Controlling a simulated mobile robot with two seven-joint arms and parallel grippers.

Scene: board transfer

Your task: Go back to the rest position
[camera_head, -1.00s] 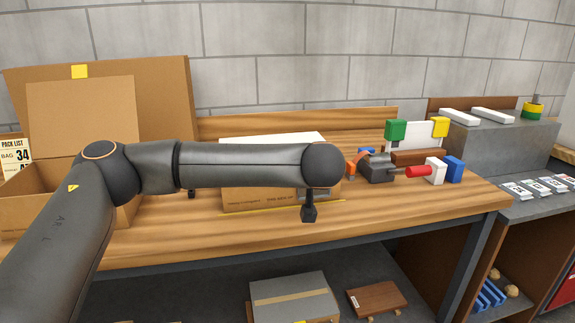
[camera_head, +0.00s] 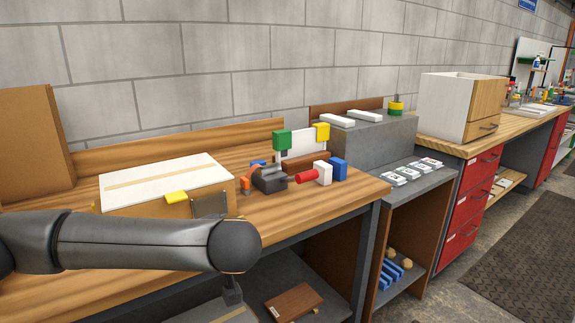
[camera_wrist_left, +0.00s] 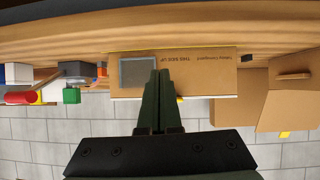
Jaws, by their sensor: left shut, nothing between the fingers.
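My left arm crosses the lower left of the head view, with the left gripper (camera_head: 232,291) hanging below its wrist in front of the bench. The gripper is partly cut off by the arm there. In the left wrist view the gripper's two dark fingers (camera_wrist_left: 160,85) lie together, with nothing between them. They overlap the closed cardboard carton (camera_wrist_left: 205,75) in that upside-down view. The carton's pale top (camera_head: 165,180) shows on the bench in the head view. My right gripper is in no view.
The wooden bench (camera_head: 330,205) carries a dark clamp-like tool (camera_head: 269,180) and coloured blocks beyond my wrist. A grey shelf unit (camera_head: 368,140) stands to the right, then red drawers (camera_head: 468,205). An open cardboard box (camera_wrist_left: 285,100) shows in the wrist view. Floor is clear at the right.

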